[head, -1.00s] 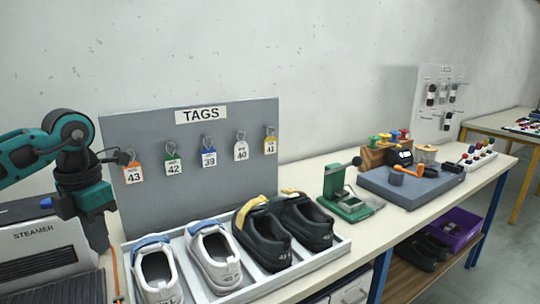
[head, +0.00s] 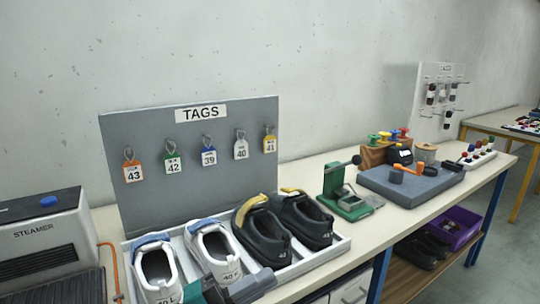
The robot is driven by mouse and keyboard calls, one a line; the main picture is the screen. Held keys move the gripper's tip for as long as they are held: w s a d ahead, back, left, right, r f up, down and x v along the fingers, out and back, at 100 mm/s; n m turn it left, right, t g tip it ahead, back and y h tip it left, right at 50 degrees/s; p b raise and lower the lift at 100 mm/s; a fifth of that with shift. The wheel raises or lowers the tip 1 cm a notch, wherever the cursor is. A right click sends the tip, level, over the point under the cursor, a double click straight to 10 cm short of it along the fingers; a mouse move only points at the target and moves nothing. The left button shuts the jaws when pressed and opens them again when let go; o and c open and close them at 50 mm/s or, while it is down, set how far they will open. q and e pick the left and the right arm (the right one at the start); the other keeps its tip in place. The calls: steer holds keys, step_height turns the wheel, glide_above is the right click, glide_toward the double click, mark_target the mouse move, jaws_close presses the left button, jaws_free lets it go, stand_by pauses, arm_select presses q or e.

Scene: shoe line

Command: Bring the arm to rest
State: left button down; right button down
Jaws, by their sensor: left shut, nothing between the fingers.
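My left gripper (head: 266,281) shows at the bottom edge of the head view, a teal body with dark grey fingers pointing right. Its fingers are shut and empty. It is in front of the shoe tray (head: 325,254) and covers part of the tray's near edge and the front of a white shoe (head: 213,246). The rest of that arm is out of the picture. My right gripper is not in view.
A grey tag board (head: 170,206) with several numbered tags stands behind the tray. The steamer (head: 40,245) is at the left. A green press (head: 345,190) and a grey block (head: 410,188) stand along the bench to the right.

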arm_select(q)
steer(key=s+a+f+n+t+y, duration=0.2)
steer(key=a+f+n+t+y, duration=0.65)
steer(key=f+n+y, duration=0.75)
steer(key=s+a+f+n+g+y, duration=0.1)
steer(key=s+a+f+n+g, duration=0.6)
steer(key=s+f, duration=0.3)
steer(key=shift+s+a+f+n+y, duration=0.15)
steer(key=shift+s+f+n+y, duration=0.2)
steer(key=shift+f+n, duration=0.35)
